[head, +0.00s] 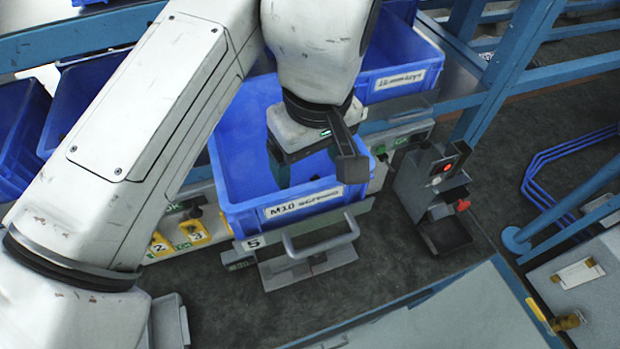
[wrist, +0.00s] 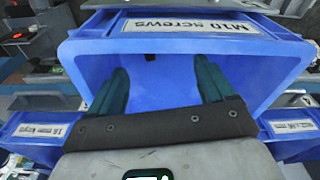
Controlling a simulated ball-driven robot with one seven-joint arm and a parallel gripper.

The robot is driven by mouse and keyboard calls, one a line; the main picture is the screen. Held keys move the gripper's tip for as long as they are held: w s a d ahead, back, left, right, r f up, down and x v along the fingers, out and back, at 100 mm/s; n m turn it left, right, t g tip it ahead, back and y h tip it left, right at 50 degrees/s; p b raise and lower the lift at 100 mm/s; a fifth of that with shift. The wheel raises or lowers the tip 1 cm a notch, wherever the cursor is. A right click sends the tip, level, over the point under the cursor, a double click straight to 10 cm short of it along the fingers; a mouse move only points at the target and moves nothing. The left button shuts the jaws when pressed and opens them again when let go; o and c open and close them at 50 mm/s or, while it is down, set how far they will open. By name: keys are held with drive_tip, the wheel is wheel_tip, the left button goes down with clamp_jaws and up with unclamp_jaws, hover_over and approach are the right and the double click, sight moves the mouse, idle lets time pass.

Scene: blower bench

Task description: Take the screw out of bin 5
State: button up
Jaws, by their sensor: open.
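Bin 5 (head: 225,190) is a blue open bin with an "M10 screws" label and a 5 plate below its front. It also fills the middle of the wrist view (wrist: 85,68). My gripper (head: 300,176) reaches down into the bin. In the wrist view its two teal fingers (wrist: 161,66) are spread apart with nothing between them. My gripper and the bin wall hide part of the bin floor.
Another blue bin (head: 400,55) stands behind, and more blue bins (head: 20,130) are at the left. A metal handle (head: 320,240) sticks out below bin 5. A grey stand with a red light (head: 432,190) is to the right. Blue frame posts (head: 505,75) rise beyond it.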

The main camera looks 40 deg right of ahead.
wheel_tip(320, 180, down, 4)
drive_tip(key=shift+w+a+f+b, duration=0.15)
drive_tip(key=shift+f+b, duration=0.1)
drive_tip(key=shift+b, duration=0.85)
drive_tip(key=c, duration=1)
drive_tip(key=shift+c, duration=0.2)
drive_tip(key=shift+r, duration=0.2)
